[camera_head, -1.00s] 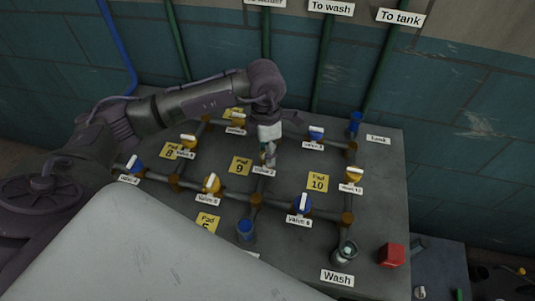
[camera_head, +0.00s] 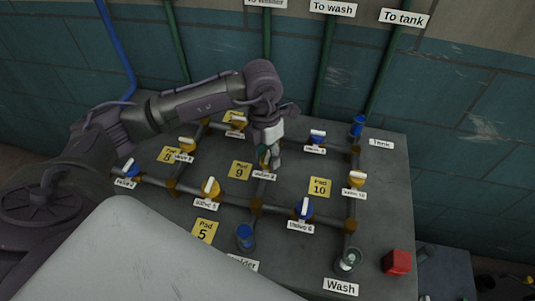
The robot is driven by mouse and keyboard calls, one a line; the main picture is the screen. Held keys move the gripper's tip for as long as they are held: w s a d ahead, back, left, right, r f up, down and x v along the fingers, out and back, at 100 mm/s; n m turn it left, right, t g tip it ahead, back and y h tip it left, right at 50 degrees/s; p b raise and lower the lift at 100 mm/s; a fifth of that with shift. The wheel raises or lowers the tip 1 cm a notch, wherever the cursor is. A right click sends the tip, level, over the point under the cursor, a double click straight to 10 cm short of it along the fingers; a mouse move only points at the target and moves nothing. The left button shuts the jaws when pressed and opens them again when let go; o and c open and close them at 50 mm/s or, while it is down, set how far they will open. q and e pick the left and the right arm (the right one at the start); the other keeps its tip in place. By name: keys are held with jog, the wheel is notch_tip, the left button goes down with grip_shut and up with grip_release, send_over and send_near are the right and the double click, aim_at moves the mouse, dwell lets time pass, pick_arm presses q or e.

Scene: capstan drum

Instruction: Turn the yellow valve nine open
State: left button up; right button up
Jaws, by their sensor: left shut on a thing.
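My left gripper (camera_head: 266,165) points down onto the pipework in the middle of the board and is shut on a yellow valve handle (camera_head: 263,160). The fingers hide most of this handle, so its angle is hard to read. A small white label (camera_head: 264,175) lies just below it, with its number too small to read surely. The yellow Pad 9 card (camera_head: 240,170) lies just to the left of it. My right gripper is not in view.
Other yellow valves (camera_head: 210,188) and blue valves (camera_head: 304,208) with white handles sit on pipes around it. A tiled wall (camera_head: 460,120) with pipes rises behind.

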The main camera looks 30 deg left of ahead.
aim_at(265, 155)
pick_arm(q)
jog(key=o, duration=1.1)
jog(key=shift+o, duration=0.2)
notch_tip(265, 155, up, 12)
jog(key=a, duration=0.1)
jog(key=shift+w, duration=0.15)
